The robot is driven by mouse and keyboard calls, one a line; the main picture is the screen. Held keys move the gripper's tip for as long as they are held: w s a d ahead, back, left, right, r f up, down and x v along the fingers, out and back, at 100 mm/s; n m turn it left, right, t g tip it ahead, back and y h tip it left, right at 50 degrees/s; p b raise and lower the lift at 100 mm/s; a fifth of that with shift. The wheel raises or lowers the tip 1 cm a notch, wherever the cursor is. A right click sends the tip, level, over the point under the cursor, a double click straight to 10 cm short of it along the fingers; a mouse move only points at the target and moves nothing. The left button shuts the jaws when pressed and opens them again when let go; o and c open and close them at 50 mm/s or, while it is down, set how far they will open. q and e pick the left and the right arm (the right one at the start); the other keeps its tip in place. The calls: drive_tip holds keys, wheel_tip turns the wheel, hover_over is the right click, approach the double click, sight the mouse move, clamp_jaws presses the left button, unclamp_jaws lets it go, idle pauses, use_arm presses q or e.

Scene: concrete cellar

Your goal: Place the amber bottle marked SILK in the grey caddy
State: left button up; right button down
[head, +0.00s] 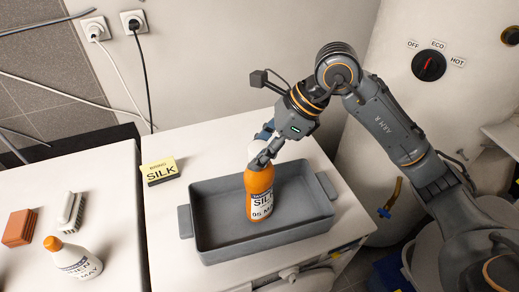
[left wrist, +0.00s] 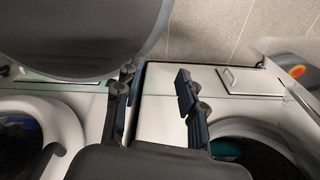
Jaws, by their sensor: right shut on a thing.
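The amber bottle marked SILK (head: 260,200) is upright in the head view, with a white label and an orange body. The grey caddy (head: 215,244) is a low tray with a handle at each end, on a white top. The bottle's lower part is within the caddy's walls; I cannot tell whether its base touches the floor. My right gripper (head: 263,153) is shut on the bottle near its top, partly hiding the neck and cap. My left gripper (left wrist: 158,98) shows in the left wrist view, fingers apart with nothing between them.
A white bottle with an orange cap (head: 76,260), a brown brush or block (head: 20,228) and a grey-white one (head: 71,211) are on the left top. A boiler with a dial (head: 429,66) stands right.

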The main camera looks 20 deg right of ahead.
drive_tip(key=shift+f, duration=0.5)
drive_tip(key=shift+f, duration=0.2)
drive_tip(key=c, duration=0.8)
unclamp_jaws()
drive_tip(key=shift+r, duration=0.25)
drive_tip(key=b+v, duration=0.1)
drive_tip(key=v, duration=1.1)
drive_tip(key=shift+f+b, duration=0.1)
drive_tip(key=shift+b, duration=0.3)
